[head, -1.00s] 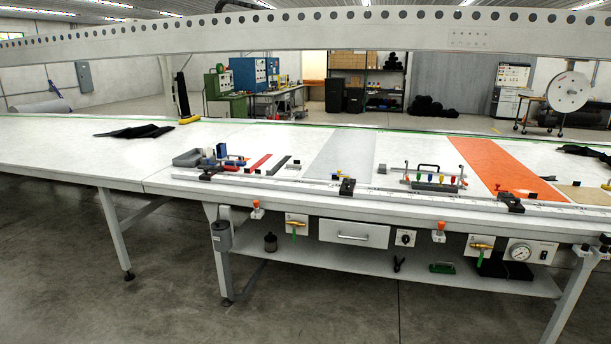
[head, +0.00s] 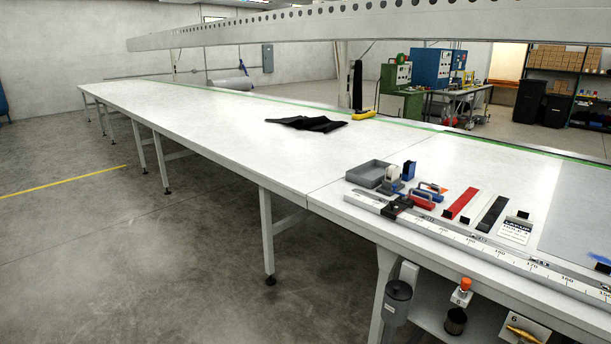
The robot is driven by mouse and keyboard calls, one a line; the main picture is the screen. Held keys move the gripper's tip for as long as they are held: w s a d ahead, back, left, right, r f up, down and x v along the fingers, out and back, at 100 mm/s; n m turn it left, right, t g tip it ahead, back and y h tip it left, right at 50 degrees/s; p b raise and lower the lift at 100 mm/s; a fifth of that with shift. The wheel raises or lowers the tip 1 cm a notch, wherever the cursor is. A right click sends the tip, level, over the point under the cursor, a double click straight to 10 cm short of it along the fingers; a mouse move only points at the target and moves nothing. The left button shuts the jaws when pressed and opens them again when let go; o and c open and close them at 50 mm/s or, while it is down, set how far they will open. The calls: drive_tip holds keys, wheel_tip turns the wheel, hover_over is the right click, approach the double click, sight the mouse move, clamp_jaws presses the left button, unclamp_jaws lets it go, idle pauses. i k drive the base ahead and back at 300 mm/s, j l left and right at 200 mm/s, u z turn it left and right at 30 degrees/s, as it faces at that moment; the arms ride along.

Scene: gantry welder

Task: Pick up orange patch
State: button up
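I see no orange patch in the head view now. A red strip (head: 461,203) and a black strip (head: 492,214) lie side by side on the long white table (head: 230,135), near its front edge at right. A label card (head: 515,229) lies beside the black strip. My gripper is not in view.
A grey tray (head: 368,173) and several small red and blue tools (head: 425,193) sit left of the strips. A metal ruler rail (head: 470,238) runs along the front edge. Black fabric (head: 306,123) lies farther back. Grey floor (head: 130,250) is open at left.

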sight(444, 190)
drive_tip(key=i+j+u, duration=0.1)
drive_tip(key=i+u, duration=0.2)
drive_tip(key=i, duration=0.65)
drive_tip(key=i+l+u, duration=0.1)
drive_tip(key=i+u, duration=0.15)
drive_tip(key=i, duration=0.7)
